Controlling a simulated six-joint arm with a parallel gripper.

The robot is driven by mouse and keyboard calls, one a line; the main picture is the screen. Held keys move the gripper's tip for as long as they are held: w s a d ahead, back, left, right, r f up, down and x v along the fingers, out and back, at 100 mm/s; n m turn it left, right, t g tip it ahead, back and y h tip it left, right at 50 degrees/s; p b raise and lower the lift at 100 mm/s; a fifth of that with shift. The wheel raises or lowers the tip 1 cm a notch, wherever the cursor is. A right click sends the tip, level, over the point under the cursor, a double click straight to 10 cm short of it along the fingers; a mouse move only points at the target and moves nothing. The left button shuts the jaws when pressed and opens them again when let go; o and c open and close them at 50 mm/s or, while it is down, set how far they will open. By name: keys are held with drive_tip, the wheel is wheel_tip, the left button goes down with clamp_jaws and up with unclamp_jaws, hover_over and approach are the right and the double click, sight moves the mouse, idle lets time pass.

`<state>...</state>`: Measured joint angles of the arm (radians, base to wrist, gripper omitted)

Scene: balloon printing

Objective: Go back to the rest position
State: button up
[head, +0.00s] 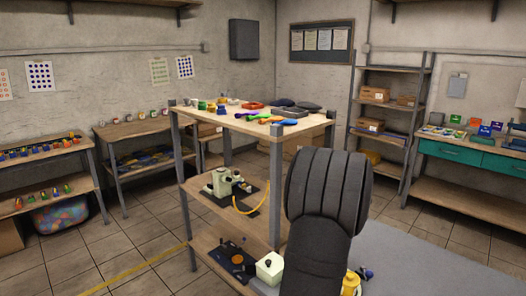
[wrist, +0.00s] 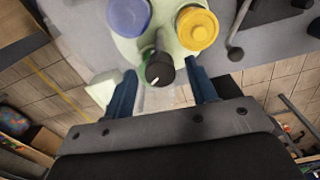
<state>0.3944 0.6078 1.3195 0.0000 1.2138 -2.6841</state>
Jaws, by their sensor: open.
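In the wrist view my gripper (wrist: 161,70) is open, with its two blue fingers spread wide apart. A black knob-like part (wrist: 160,69) with a white mark shows between the fingertips; I cannot tell how far below them it is. It is by a pale green round surface (wrist: 165,28) that carries a blue lidded jar (wrist: 128,16) and a yellow lidded jar (wrist: 197,28). In the head view my gripper is hidden behind my dark arm, and a yellow piece (head: 350,283) shows beside the arm.
A wooden shelf unit (head: 250,122) with tools on top and a cream machine (head: 221,182) on its middle shelf stands left of my arm. A white-cream box (head: 270,268) sits low beside the arm.

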drive_tip(key=shift+f, duration=0.25)
wheel_tip(320, 180, up, 17)
wheel_tip(320, 180, down, 17)
drive_tip(key=shift+f, duration=0.1)
drive_tip(key=shift+m, duration=0.5)
drive_tip(key=m, duration=0.3)
drive_tip(key=shift+m, duration=0.4)
drive_tip(key=m, duration=0.4)
drive_tip(key=shift+m, duration=0.4)
